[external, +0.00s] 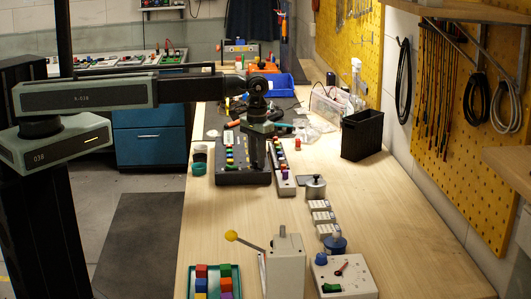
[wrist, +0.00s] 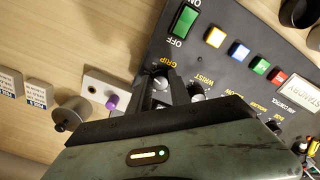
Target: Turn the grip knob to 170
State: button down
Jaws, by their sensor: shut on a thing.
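The grip knob (wrist: 161,83) is a small silvery knob near the corner of the black control panel (wrist: 210,63), by the yellow "GRIP" lettering in the wrist view. My gripper (wrist: 163,82) is over it, with its dark fingers on either side, shut on the knob. The fingers hide much of the knob, and its pointer and scale cannot be read. The wrist knob (wrist: 197,90) sits beside it on the panel. In the external view the panel (external: 232,175) lies on the bench and my gripper (external: 257,165) points down at its right end; the knob is hidden there.
The panel also carries a green switch (wrist: 185,20), a yellow button (wrist: 215,37) and a standby display (wrist: 298,91). A pale strip with a purple knob (wrist: 112,101) lies close beside my gripper. A grey cylinder (wrist: 72,113) stands nearby. A black bin (external: 362,135) stands to the right.

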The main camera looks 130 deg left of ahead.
jog(key=shift+m, duration=1.1)
jog(key=c, duration=1.2)
grip_release()
notch_tip(320, 180, up, 8)
jog(key=p, duration=0.8)
jog(key=shift+f, duration=0.15)
